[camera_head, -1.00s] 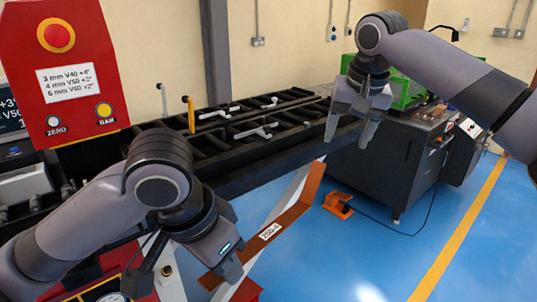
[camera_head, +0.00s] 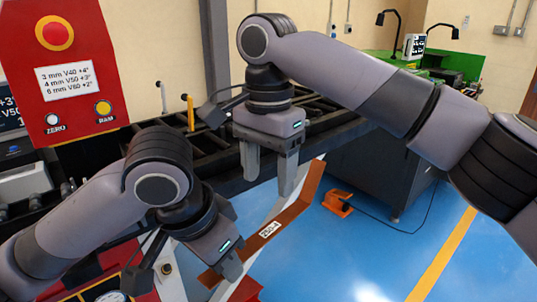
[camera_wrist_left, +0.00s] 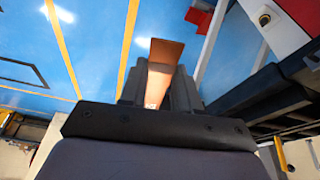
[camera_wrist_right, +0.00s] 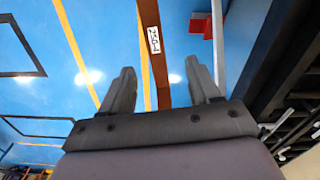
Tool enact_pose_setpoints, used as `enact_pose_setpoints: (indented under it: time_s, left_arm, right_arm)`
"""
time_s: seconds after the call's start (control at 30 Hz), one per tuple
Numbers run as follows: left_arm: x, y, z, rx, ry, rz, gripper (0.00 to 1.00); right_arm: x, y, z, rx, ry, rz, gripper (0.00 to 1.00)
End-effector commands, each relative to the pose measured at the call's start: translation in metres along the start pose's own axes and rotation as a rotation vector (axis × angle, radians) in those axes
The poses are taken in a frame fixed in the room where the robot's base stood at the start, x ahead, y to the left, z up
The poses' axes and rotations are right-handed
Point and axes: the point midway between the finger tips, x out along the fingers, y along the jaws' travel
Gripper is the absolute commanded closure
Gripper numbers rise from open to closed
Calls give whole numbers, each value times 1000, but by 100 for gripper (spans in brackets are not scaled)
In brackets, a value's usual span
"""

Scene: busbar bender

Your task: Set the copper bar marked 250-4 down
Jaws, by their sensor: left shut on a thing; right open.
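The copper bar marked 250-4 (camera_head: 286,218) is a long flat bar, bent up at its far end, with a white label. My left gripper (camera_head: 226,268) is shut on its near end and holds it in the air, slanting away to the right. In the left wrist view the bar (camera_wrist_left: 158,75) stands between the fingers. My right gripper (camera_head: 268,178) is open and empty, pointing down above and behind the bar. In the right wrist view the labelled bar (camera_wrist_right: 151,40) passes beyond the open fingers (camera_wrist_right: 163,85), apart from them.
A red control panel (camera_head: 65,75) stands at the left. A black roller rack (camera_head: 325,132) runs behind the grippers. A dark cabinet (camera_head: 375,172) stands at the right. An orange foot pedal (camera_head: 337,202) lies on the blue floor, which is open at the right.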

Motion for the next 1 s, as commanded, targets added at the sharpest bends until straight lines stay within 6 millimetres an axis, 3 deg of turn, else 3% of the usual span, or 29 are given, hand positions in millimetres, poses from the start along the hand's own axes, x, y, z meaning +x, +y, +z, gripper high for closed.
enact_pose_setpoints:
  time_s: [0.2, 0.4, 0.6, 0.9, 1.0]
  left_arm:
    - [-1, 0, -1, 0, 4, 0, 100]
    - [-1, 0, -1, 0, 4, 0, 100]
    - [-1, 0, -1, 0, 4, 0, 100]
    - [-1, 0, -1, 0, 4, 0, 100]
    - [-1, 0, -1, 1, 4, 0, 100]
  right_arm:
    - [45, 1, 0, -1, -1, 3, 38]
    - [75, 0, 0, 0, -1, 2, 38]
    - [88, 0, 0, 0, 0, -1, 38]
    - [90, 0, 0, 0, 0, -1, 38]
    - [90, 0, 0, 0, 0, -1, 71]
